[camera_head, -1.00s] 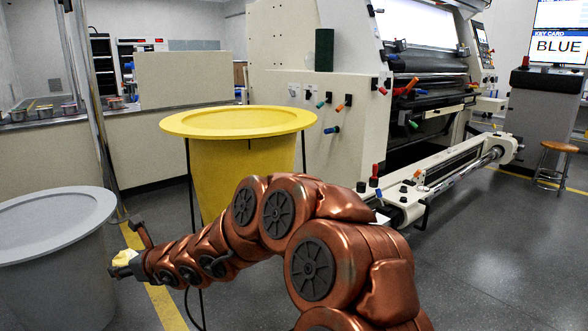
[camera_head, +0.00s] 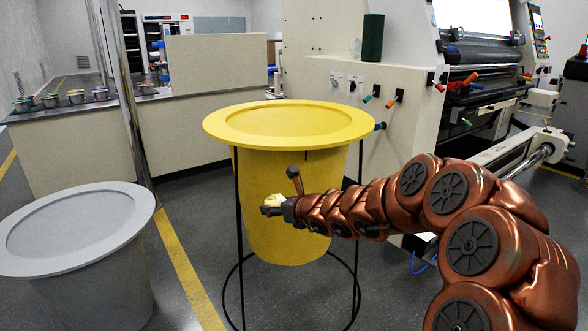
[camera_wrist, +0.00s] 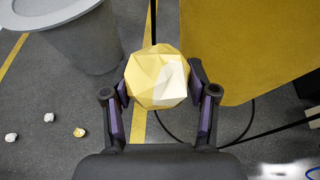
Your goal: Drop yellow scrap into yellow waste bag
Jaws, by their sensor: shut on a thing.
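My gripper (camera_head: 275,206) is shut on the yellow scrap (camera_wrist: 157,77), a faceted pale yellow lump. In the wrist view the scrap sits between the two fingers, and in the head view it is small at the gripper's tip. The yellow waste bag (camera_head: 270,185) hangs from a round yellow rim (camera_head: 222,127) on a black wire stand. My gripper is in front of the bag's side, below the rim. The wrist view shows the yellow bag (camera_wrist: 235,50) at the upper right, beside the scrap.
A grey waste bag (camera_head: 100,290) with a grey rim stands at the left. Small scraps lie on the floor: a yellowish one (camera_wrist: 79,132) and two white ones. A printing machine (camera_head: 335,60) stands behind on the right. A yellow floor line (camera_head: 185,270) runs between the bags.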

